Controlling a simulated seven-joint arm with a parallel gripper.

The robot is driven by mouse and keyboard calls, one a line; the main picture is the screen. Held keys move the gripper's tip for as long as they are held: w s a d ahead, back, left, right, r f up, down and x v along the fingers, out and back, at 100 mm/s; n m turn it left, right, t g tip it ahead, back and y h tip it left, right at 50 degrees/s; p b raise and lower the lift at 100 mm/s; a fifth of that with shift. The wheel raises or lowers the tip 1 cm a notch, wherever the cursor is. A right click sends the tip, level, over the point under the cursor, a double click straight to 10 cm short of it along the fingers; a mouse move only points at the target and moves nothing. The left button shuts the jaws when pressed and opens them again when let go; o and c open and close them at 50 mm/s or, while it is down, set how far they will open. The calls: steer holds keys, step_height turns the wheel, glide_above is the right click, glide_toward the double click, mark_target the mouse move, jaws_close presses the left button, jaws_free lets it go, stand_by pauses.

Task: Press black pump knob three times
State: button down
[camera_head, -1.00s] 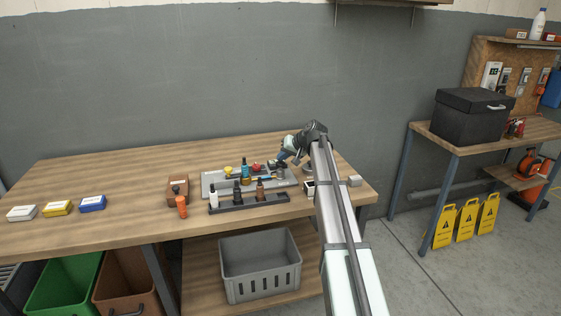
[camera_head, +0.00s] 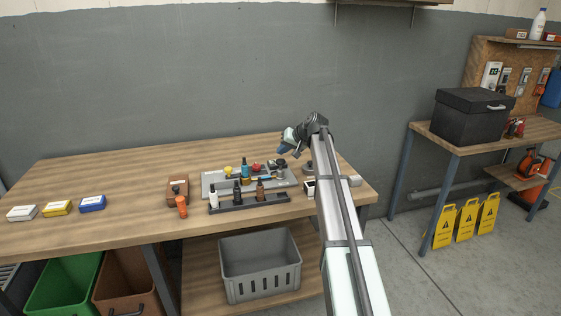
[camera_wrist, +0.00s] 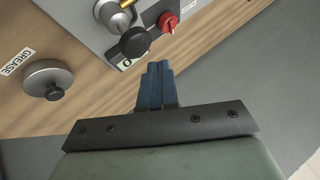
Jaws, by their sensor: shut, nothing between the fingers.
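In the wrist view, a black knob (camera_wrist: 134,41) sits on a metal shaft on a grey panel (camera_wrist: 88,18). Beside it is a red knob (camera_wrist: 168,22). A second black knob (camera_wrist: 54,93) tops a round grey lid or base near a "GREASE" label. I cannot tell for sure which black knob is the pump's. My gripper (camera_wrist: 157,70) has its blue fingers together and empty; they appear just below the panel's black knob in the picture, apart from it. In the head view, my gripper (camera_head: 284,149) is above the back right of the grey panel (camera_head: 214,188).
A black rack (camera_head: 248,204) with small bottles stands in front of the panel. An orange bottle (camera_head: 181,207) and a brown box (camera_head: 177,187) are to its left. Yellow (camera_head: 57,208), white and blue boxes lie farther left. The back left of the table is clear.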

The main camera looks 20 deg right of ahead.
mark_target(283, 160)
steer(key=shift+r, duration=2.2)
